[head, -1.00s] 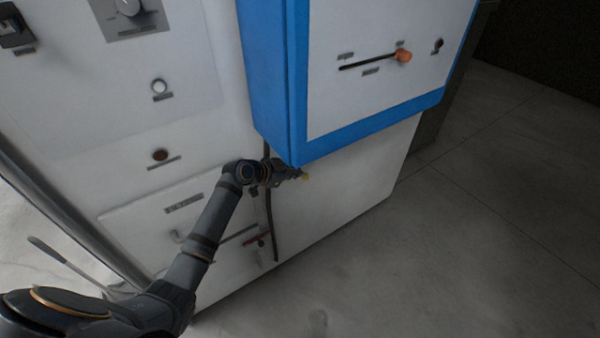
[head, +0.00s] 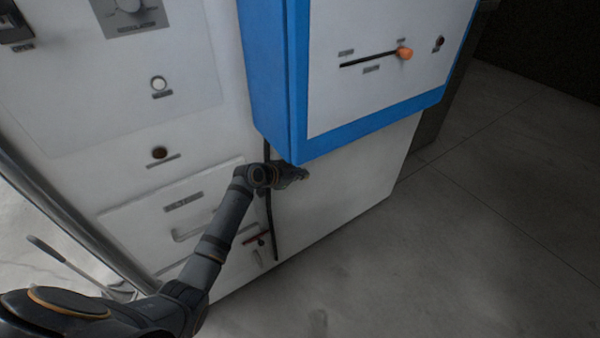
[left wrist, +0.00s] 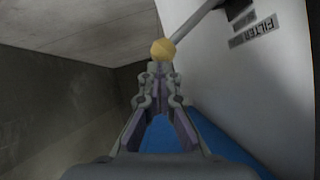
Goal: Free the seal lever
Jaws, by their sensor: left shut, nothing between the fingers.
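A yellow ball knob (left wrist: 163,49) sits on the end of a grey lever (left wrist: 195,22) beside a white panel in the left wrist view. A plate there appears to read FILTER, upside down. My left gripper is shut and empty, and its fingertips (left wrist: 160,72) point at the knob just in front of them. I cannot tell whether they touch it. In the head view my left gripper (head: 300,174) is just below the lower edge of the blue hood (head: 270,80), and the knob is mostly hidden. I see no label naming a seal lever. My right gripper is not in view.
The hood's white front has a slot with an orange knob (head: 404,53) at its right end. The white cabinet (head: 345,180) stands behind my gripper, with a drawer-like panel (head: 170,215) at its left. The grey floor (head: 450,260) at right is clear.

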